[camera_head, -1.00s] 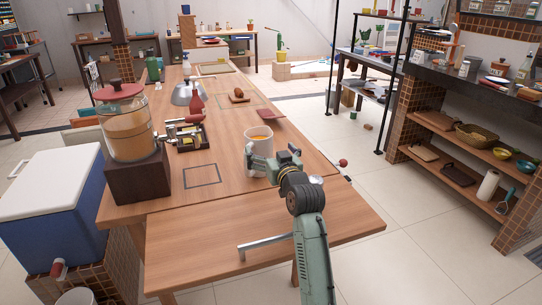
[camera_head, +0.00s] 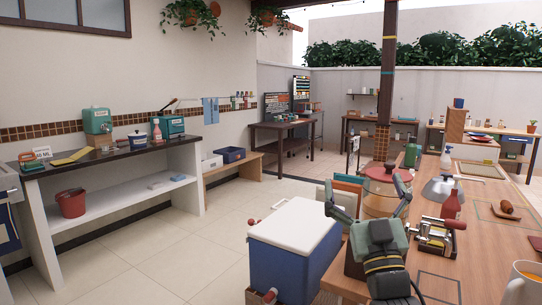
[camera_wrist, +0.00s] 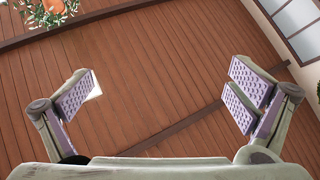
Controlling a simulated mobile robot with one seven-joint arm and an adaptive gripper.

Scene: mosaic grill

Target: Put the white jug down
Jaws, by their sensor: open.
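The white jug (camera_head: 524,284) stands upright on the wooden table at the lower right of the head view, cut off by the picture edge. Something orange shows inside it. My gripper (camera_head: 368,190) is raised to the left of the jug, apart from it, in front of the drink dispenser as seen here. Its fingers are spread wide and point up.
A blue cooler with a white lid (camera_head: 297,223) stands left of my arm. The tiled floor (camera_head: 190,255) at left is clear.

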